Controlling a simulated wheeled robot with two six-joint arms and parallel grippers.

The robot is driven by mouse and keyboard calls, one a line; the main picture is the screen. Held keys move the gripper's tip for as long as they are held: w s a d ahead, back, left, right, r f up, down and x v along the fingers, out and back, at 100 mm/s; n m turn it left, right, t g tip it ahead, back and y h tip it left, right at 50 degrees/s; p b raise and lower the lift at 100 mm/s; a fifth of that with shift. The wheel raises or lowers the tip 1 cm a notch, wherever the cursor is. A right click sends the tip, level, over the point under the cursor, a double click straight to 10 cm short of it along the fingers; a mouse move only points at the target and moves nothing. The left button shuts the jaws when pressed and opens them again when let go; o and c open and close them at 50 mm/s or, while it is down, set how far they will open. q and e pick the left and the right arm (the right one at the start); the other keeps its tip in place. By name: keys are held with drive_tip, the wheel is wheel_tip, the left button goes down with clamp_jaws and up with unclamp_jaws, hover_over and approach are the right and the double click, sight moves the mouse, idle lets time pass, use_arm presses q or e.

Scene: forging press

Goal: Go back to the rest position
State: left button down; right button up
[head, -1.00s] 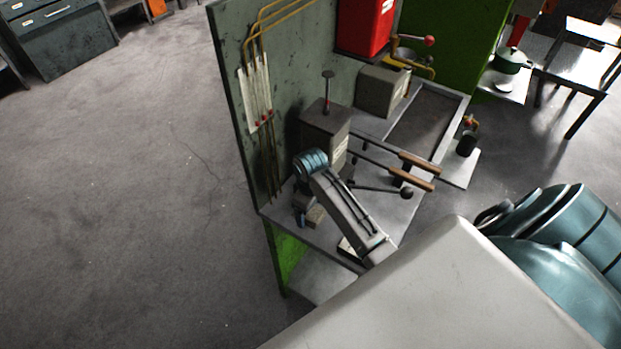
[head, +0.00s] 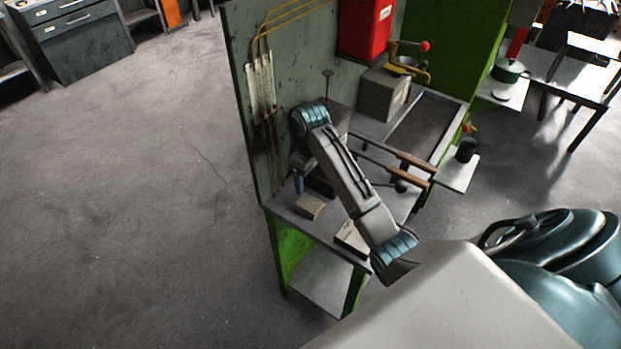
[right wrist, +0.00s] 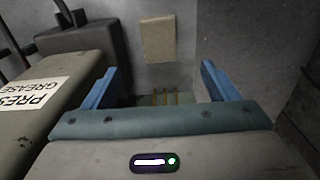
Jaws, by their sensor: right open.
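My right arm reaches in from the lower right in the head view and bends down over the bench (head: 283,210). My right gripper (head: 298,184) points down there, its blue fingers partly hidden by the arm. In the right wrist view the two blue fingers (right wrist: 162,88) stand wide apart with nothing between them. A small tan block (head: 308,207) lies on the bench near the gripper, apart from it; it also shows beyond the fingers in the wrist view (right wrist: 157,40). My left gripper is not in view.
A box labelled press grease (right wrist: 60,100) is close on the left in the wrist view. Wooden-handled tongs (head: 414,163), a grey box (head: 384,93) and a red box (head: 366,28) are at the bench. A backboard (head: 247,130) stands behind.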

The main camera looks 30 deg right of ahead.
drive_tip(key=s+a+f+m+t, duration=0.1)
drive_tip(key=s+a+f, duration=0.15)
drive_tip(key=s, duration=0.55)
drive_tip(key=s+a+f+t, duration=0.15)
drive_tip(key=s+f, duration=0.25)
drive_tip(key=s, duration=0.5)
drive_tip(key=s+a+r+m+t, duration=0.1)
drive_tip(key=s+a+r, duration=0.1)
drive_tip(key=s, duration=0.5)
drive_tip(key=s+a+r+m, duration=0.1)
drive_tip(key=s+r, duration=0.2)
drive_tip(key=s, duration=0.5)
wheel_tip(320, 180, down, 40)
drive_tip(key=d+f+g+b, duration=0.1)
drive_tip(key=d+b, duration=0.2)
drive_tip(key=b, duration=0.5)
use_arm(q)
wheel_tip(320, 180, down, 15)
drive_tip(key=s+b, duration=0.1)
drive_tip(key=b, duration=0.5)
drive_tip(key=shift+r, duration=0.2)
use_arm(e)
drive_tip(key=s+f, duration=0.8)
drive_tip(key=f, duration=0.3)
drive_tip(key=s+f+m+g, duration=0.1)
drive_tip(key=s+f, duration=0.8)
drive_tip(key=f, duration=0.3)
drive_tip(key=shift+s+d+h, duration=0.3)
drive_tip(key=shift+d+h, duration=0.05)
drive_tip(key=shift+h, duration=0.05)
